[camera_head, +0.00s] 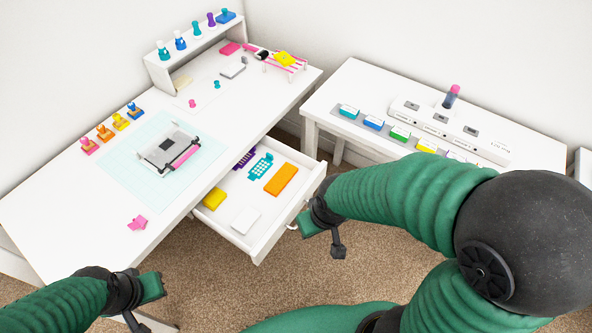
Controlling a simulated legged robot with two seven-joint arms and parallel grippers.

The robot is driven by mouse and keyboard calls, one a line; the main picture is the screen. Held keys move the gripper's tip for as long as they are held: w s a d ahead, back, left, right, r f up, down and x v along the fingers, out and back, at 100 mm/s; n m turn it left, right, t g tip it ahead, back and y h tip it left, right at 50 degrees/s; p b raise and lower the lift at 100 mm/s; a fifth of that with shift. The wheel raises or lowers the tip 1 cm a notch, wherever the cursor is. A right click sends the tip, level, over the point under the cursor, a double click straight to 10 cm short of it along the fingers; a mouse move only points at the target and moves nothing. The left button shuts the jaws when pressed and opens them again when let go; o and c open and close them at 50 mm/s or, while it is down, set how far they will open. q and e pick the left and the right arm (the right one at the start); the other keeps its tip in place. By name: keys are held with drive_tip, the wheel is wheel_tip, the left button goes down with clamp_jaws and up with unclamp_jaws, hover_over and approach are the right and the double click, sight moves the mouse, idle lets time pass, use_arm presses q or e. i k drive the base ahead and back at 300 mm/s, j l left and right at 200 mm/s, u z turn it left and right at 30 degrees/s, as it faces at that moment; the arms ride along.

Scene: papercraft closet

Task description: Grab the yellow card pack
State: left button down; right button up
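Several yellow things show, and I cannot tell for sure which is the card pack. A yellow flat pack (427,146) lies in a row of coloured packs on the right table. A yellow block (214,198) lies in the open drawer, at its left inner edge. Another yellow item (285,58) lies on the pink-striped rack. My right gripper (322,234) is open and empty, its fingers spread, close to the drawer's front and white handle. My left gripper (143,305) is open and empty at the near end of the left desk, apart from all these yellow things.
The drawer (259,245) of the left desk (55,205) is pulled out and holds orange, teal, purple and white items. A cutting mat with a grey press (172,150) lies on the desk. The right table (350,80) carries a white holder (450,130). Carpet lies clear between.

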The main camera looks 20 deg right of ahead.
sight(282, 57)
drive_tip(key=z, duration=0.7)
